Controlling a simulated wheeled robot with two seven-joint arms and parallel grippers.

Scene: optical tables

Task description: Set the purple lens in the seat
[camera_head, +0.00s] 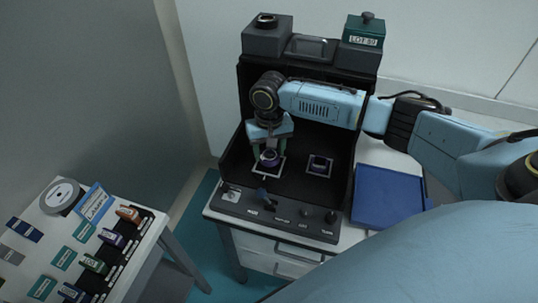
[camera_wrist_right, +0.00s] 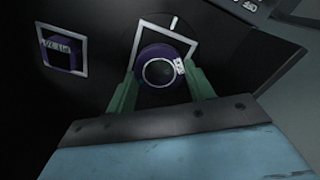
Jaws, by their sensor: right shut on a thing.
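My left gripper is not in view.
A control panel (camera_head: 275,214) with knobs runs along the unit's front. A blue tray (camera_head: 388,196) lies to its right. Boxes, one green (camera_head: 364,32), stand on top. A side table (camera_head: 35,255) at lower left holds a grey disc (camera_head: 62,196) and several labelled pieces.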

